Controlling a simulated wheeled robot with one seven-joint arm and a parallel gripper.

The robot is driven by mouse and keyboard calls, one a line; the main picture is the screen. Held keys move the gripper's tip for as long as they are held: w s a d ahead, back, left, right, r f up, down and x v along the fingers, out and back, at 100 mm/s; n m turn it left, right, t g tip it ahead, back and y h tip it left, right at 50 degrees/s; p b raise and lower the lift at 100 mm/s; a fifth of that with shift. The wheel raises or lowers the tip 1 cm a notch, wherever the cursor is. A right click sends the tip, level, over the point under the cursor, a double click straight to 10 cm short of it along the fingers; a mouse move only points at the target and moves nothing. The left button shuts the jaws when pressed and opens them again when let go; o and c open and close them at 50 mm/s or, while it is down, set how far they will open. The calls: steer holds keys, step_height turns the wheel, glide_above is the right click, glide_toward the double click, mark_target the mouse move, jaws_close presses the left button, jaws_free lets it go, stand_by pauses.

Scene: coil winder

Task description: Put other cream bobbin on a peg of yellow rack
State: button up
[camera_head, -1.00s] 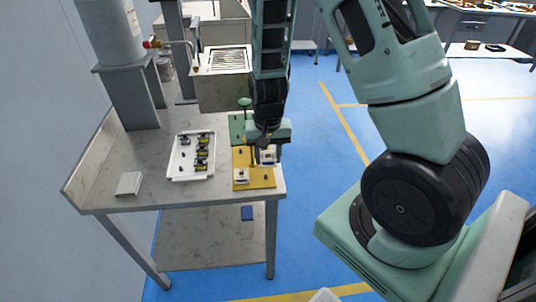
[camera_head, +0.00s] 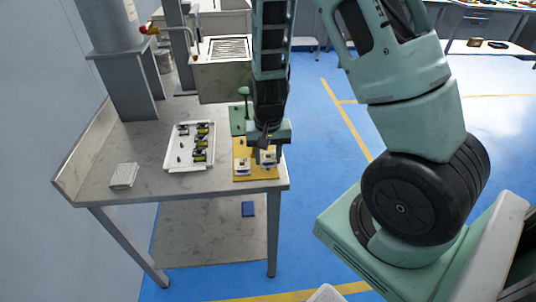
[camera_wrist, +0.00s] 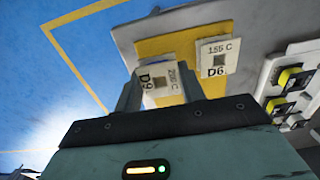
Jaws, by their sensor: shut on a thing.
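The yellow rack (camera_head: 256,175) lies flat on the front right corner of the grey table. A cream bobbin (camera_head: 242,166) sits on its left part; it also shows in the wrist view, marked D6 and 155 C (camera_wrist: 217,61). My gripper (camera_head: 267,154) is over the rack's right part, shut on the other cream bobbin (camera_head: 269,160). In the wrist view, my gripper (camera_wrist: 160,88) has its fingers on both sides of this bobbin, marked D9 (camera_wrist: 160,80). I cannot tell whether it is around a peg; its underside is hidden.
A white tray (camera_head: 171,160) with several black and yellow bobbins lies left of the rack. A green plate (camera_head: 237,122) with a green-topped post is behind the rack. A pale block (camera_head: 123,175) lies at the table's left. A grey column machine (camera_head: 128,85) stands at the back left.

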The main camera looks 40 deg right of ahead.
steer(key=shift+f, duration=0.15)
stand_by(0.3)
steer(key=shift+f+b, duration=0.9)
steer(key=shift+f, duration=0.05)
steer(key=o, duration=1.1)
steer(key=shift+c, duration=0.2)
steer(key=shift+r, duration=0.1)
step_height(320, 180, up, 17)
steer(key=p, duration=0.3)
steer(key=shift+r, duration=0.15)
